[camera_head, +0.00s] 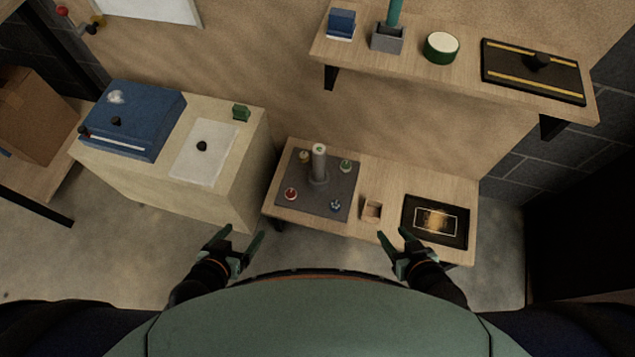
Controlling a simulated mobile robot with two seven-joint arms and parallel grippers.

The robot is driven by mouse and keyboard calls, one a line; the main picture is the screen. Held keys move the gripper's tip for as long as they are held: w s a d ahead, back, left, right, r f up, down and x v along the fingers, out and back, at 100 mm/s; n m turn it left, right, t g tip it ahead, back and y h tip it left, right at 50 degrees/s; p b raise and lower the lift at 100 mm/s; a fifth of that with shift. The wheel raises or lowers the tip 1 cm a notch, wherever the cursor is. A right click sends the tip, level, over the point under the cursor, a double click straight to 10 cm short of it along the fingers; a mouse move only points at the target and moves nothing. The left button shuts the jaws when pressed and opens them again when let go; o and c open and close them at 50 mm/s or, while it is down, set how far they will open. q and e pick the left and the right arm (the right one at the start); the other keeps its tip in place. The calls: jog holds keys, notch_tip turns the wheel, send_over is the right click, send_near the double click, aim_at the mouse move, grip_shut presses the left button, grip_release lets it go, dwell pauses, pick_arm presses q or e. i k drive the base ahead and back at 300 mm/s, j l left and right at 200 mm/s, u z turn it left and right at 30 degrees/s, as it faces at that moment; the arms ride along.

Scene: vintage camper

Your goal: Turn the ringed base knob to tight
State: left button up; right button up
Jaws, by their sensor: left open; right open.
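A grey base plate (325,200) lies on the low wooden table. A pale upright post (319,164) stands on it. Around the post are small knobs near the corners: a yellow one (304,157), a green one (346,166), a red one (291,194) and a blue one (335,205). They are too small to tell which is ringed or how far each is turned. My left gripper (240,243) is open and empty, in front of the table's left end. My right gripper (394,240) is open and empty by the table's front edge. Neither touches a knob.
A small wooden box (372,211) and a dark framed tray (408,230) are on the table's right part. A cream cabinet (235,165) with a blue case (165,105) stands left. A wall shelf (460,75) with several items hangs above. Floor shows between cabinet and table.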

aim_at(291, 194)
jog(key=i+j, duration=0.1)
jog(key=j, duration=0.25)
jog(key=i+j+z, duration=0.1)
jog(key=j, duration=0.25)
jog(key=i+j, duration=0.1)
jog(key=j, duration=0.25)
jog(key=i+j, duration=0.1)
jog(key=j, duration=0.25)
jog(key=i+z, duration=0.05)
